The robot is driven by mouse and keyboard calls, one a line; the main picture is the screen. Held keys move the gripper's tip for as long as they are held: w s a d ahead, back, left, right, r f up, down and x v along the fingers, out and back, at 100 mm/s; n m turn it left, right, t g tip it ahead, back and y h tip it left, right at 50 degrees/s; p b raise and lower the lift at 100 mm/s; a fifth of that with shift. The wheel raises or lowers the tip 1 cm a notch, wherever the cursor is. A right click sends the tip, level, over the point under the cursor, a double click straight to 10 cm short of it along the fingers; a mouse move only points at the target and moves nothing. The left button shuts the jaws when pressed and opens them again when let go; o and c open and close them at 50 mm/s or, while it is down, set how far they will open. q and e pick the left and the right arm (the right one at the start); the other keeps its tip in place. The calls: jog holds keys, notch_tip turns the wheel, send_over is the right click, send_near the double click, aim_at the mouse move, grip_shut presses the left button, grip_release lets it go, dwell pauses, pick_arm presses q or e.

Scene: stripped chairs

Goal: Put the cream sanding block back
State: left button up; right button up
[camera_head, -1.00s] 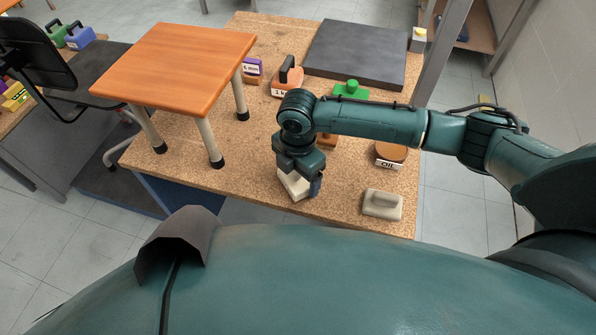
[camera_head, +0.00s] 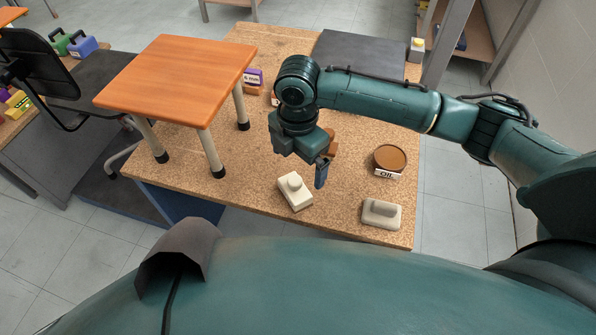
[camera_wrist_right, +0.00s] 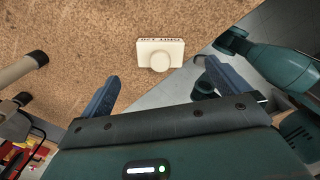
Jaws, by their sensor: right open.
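The cream sanding block (camera_head: 294,191), with a round knob on top, lies upright on the cork-coloured bench top near its front edge. It also shows in the right wrist view (camera_wrist_right: 160,54), lying just beyond the fingertips, with dark lettering on one side. My right gripper (camera_head: 309,170) is open and empty, above and slightly to the right of the block, apart from it. In the right wrist view both blue fingers (camera_wrist_right: 163,85) stand wide apart with nothing between them. My left gripper is out of view.
A greyish-beige block with a ridge handle (camera_head: 381,213) lies at the front right corner of the bench. A brown tin labelled OIL (camera_head: 389,158) stands behind it. An orange-topped stool (camera_head: 180,78) stands at left. A dark slab (camera_head: 362,60) lies at the back.

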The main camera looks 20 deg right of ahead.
aim_at(298, 179)
jog(key=shift+r, duration=1.75)
